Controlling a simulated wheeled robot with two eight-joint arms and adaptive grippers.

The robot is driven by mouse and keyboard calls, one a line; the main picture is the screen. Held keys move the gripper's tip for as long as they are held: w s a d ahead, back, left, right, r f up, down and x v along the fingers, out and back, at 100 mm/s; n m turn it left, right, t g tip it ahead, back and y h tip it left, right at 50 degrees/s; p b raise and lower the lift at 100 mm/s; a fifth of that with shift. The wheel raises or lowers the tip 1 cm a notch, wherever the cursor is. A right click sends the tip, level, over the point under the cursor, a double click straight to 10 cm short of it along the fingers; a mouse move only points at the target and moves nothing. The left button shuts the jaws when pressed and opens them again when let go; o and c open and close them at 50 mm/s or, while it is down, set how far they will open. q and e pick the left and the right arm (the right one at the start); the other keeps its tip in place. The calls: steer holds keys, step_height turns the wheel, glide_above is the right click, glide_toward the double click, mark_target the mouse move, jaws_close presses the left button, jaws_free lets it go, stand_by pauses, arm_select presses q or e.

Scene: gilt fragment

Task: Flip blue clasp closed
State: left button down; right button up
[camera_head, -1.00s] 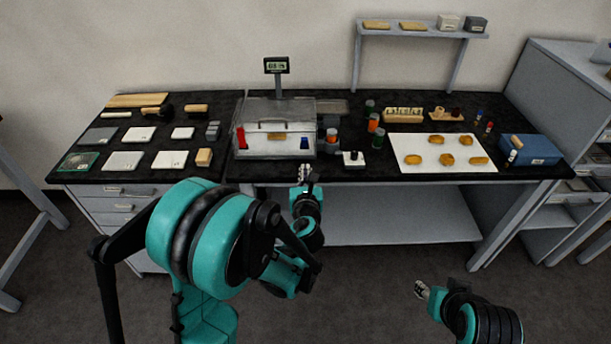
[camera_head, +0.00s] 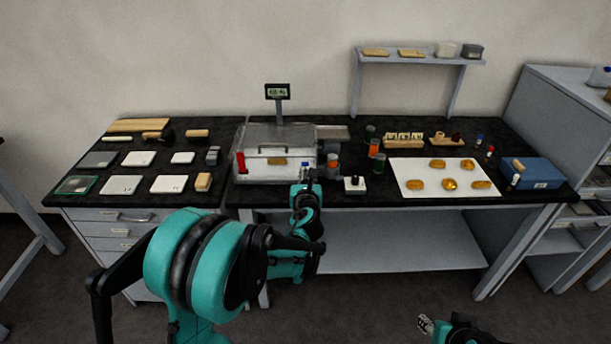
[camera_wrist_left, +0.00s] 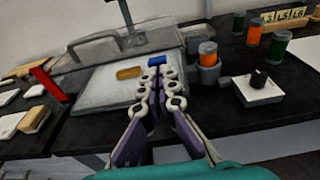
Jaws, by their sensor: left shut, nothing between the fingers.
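The clear case (camera_head: 278,143) with a grey metal lid handle stands at the front middle of the bench, its lid down. The blue clasp (camera_head: 305,166) is at the right of its front; it also shows in the left wrist view (camera_wrist_left: 157,60). The red clasp (camera_head: 241,162) is at the front left. My left gripper (camera_head: 306,181) is shut and empty, its fingertips just in front of and below the blue clasp; I cannot tell whether they touch. The clasp's lower part is hidden by the fingers. My right gripper (camera_head: 425,324) is low, away from the bench.
An orange jar (camera_wrist_left: 208,54) stands right of the case, close to the blue clasp. A white block with a black knob (camera_head: 354,185) lies further right. A scale display (camera_head: 278,91) rises behind. A white sheet (camera_head: 413,184) with gilt pieces lies to the right.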

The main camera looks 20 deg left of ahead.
mark_target(305, 164)
arm_select(q)
steer(key=shift+r, duration=0.1)
steer(key=shift+w+a+r+g+p, duration=0.1)
steer(key=shift+w+r+g+p, duration=0.25)
steer(key=shift+p, duration=0.3)
steer(key=shift+s, duration=0.1)
steer(key=shift+w+r+g+p, duration=0.25)
steer(key=shift+r+g+p, duration=0.15)
steer(key=shift+p, duration=0.35)
steer(key=shift+w+a+r+p, duration=0.25)
steer(key=shift+w+p, duration=0.1)
steer(key=shift+w, duration=0.1)
steer(key=shift+w+a+r+p, duration=0.2)
steer(key=shift+w+r, duration=0.1)
steer(key=shift+w, duration=0.25)
steer(key=shift+w+a+r+p, duration=0.15)
steer(key=shift+w+r, duration=0.1)
steer(key=shift+w, duration=0.25)
steer(key=shift+d+r, duration=0.1)
steer(key=shift+r, duration=0.1)
steer(key=shift+r+p, duration=0.55)
steer(key=shift+r, duration=0.1)
